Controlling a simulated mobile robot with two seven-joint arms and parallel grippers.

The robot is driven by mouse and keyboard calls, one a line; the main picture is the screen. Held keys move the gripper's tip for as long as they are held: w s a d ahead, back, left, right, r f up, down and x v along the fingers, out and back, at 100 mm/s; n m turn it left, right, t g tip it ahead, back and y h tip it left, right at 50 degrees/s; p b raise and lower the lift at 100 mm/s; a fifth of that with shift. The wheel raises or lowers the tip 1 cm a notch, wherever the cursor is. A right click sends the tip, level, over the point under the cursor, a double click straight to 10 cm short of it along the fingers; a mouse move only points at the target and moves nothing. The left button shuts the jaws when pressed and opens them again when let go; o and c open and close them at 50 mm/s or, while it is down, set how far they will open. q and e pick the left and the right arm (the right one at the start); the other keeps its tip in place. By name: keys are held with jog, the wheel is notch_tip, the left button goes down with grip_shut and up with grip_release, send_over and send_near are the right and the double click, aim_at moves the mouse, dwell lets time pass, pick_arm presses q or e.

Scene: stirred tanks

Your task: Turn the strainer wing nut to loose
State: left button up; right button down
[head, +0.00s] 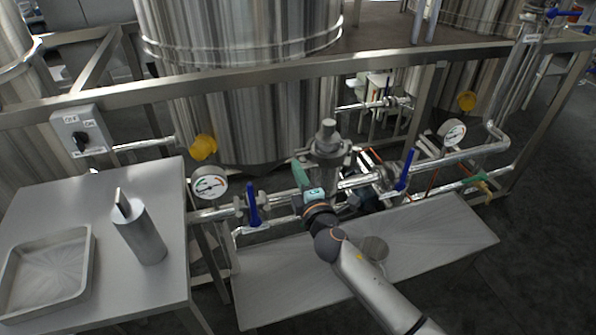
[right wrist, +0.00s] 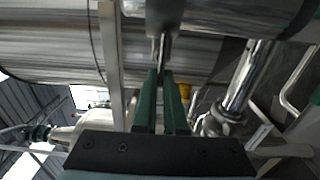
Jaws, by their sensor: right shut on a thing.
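The strainer (head: 328,150) is a steel upright body with a round cap, set in the pipe run at the middle of the head view. My right gripper (head: 297,166) reaches up to its left side with green fingers. In the right wrist view the two green fingers (right wrist: 163,78) are closed on a small thin metal piece, the wing nut (right wrist: 161,48), in front of a steel cylinder. The wing nut is hidden by the fingers in the head view, and its turn angle cannot be told. My left gripper is not in view.
Blue-handled valves (head: 252,203) and (head: 405,172) flank the strainer on the pipe. A gauge (head: 209,184) stands left. A low bench (head: 440,235) lies below. A side table (head: 85,195) holds a tray (head: 88,262) and a steel cylinder (head: 140,235). A frame rail (head: 250,78) runs behind.

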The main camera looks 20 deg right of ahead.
jog(key=c, duration=1.3)
grip_release()
jog(key=shift+o, duration=0.2)
jog(key=s, duration=1.2)
jog(key=shift+s+d, duration=0.2)
jog(key=shift+s, duration=0.05)
